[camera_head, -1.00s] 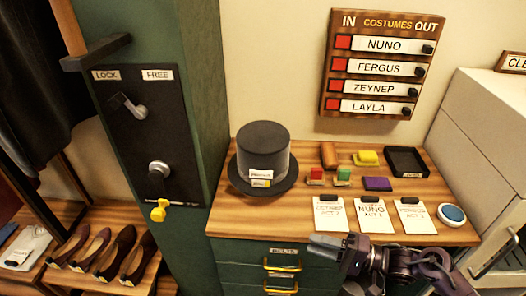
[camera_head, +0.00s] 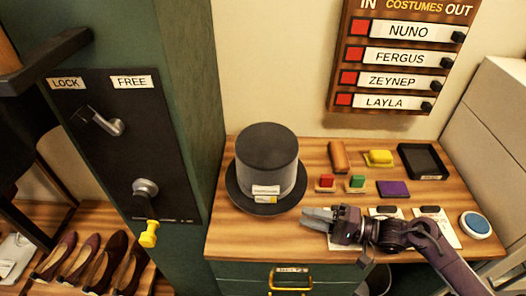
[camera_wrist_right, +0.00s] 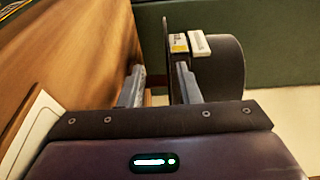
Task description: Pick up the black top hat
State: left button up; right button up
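The black top hat (camera_head: 268,150) stands upright on its brim at the left of the wooden tabletop, with white and yellow labels on its front. My right gripper (camera_head: 305,218) is low over the table, just to the right and front of the brim. In the right wrist view, the gripper (camera_wrist_right: 158,88) is open with its two fingers apart. There the hat (camera_wrist_right: 218,70) appears sideways beyond the fingers, its brim edge lying across the gap between them. I cannot tell whether a finger touches the brim. My left gripper is out of view.
Right of the hat are an orange block (camera_head: 338,156), red and green stamps, a yellow item (camera_head: 379,158), a purple block (camera_head: 393,188), a black tray (camera_head: 422,176) and a blue round pad (camera_head: 475,224). My right arm partly covers the cards. A green cabinet wall (camera_head: 190,100) stands left.

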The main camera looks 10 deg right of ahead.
aim_at(281, 209)
jog(key=shift+w+a, duration=0.1)
jog(key=shift+w, duration=0.1)
jog(key=shift+w+a, duration=0.15)
jog(key=shift+a, duration=0.1)
jog(key=x, duration=0.2)
jog(key=p+x, duration=0.1)
jog(key=x, duration=0.1)
jog(key=r+p+x, duration=0.1)
jog(key=x, duration=0.1)
jog(key=shift+a, duration=0.45)
jog(key=shift+c, duration=0.3)
grip_shut()
